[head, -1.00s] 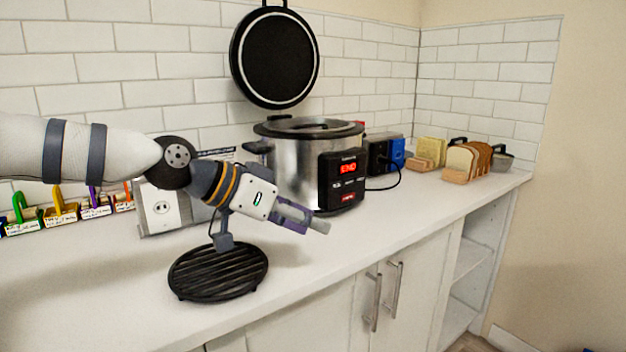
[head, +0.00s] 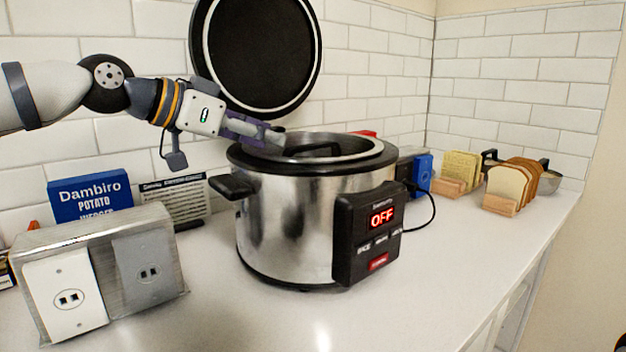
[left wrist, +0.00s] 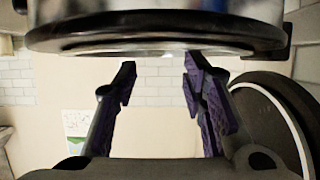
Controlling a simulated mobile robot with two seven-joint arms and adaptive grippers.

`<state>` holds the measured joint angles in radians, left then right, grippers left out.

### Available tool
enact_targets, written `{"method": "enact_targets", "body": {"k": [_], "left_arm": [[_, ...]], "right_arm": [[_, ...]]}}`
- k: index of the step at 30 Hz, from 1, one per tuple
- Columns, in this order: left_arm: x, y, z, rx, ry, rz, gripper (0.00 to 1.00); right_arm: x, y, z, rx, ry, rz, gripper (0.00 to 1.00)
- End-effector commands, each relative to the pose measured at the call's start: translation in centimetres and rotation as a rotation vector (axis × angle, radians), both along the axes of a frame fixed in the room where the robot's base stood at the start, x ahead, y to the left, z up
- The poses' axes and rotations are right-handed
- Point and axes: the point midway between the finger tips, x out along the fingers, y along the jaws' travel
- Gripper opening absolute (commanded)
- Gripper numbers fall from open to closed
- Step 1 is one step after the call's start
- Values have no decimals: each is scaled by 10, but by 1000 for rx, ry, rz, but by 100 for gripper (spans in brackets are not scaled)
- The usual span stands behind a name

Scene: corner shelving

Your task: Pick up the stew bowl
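A small bowl with dark handles (head: 565,182) sits at the far right of the counter, partly hidden behind bread slices; I cannot tell if it is the stew bowl. A large silver cooker (head: 290,225) stands in the middle, its display reading OFF. A dark handle-like piece (head: 318,150) shows inside its rim; what it belongs to is unclear. My left gripper (head: 278,140) is at the cooker's back left rim. In the left wrist view, its purple fingers (left wrist: 160,72) are apart with nothing between them, and the cooker (left wrist: 155,22) fills the top. My right gripper is not in view.
A round black lid (head: 255,50) stands up behind the cooker. A metal outlet box (head: 100,235) and blue box (head: 90,195) are at the left. Bread racks (head: 500,203) and a blue item (head: 423,175) are at the right. The front counter is clear.

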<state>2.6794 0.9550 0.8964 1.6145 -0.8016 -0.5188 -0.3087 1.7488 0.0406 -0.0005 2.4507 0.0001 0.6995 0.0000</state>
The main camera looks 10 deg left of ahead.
Motion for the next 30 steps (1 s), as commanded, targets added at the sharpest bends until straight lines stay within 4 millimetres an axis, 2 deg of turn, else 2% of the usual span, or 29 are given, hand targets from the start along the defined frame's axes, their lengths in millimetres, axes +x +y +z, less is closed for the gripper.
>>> {"method": "enact_targets", "body": {"k": [1, 12, 19, 20, 24, 25, 30], "left_arm": [[8, -4, -9, 0, 9, 1, 38], [43, -42, -28, 1, 2, 1, 38], [45, -44, -25, -1, -3, 1, 38], [45, -44, -25, -1, -3, 1, 36], [45, -44, -25, -1, -3, 1, 4], [45, -44, -25, -1, -3, 1, 0], [45, -44, -25, -1, -3, 1, 0]], "right_arm": [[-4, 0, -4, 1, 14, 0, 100], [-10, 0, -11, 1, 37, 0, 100], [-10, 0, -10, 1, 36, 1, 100], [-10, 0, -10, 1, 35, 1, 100], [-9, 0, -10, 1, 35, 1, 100], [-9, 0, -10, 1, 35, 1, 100], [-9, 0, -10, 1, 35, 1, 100]]}}
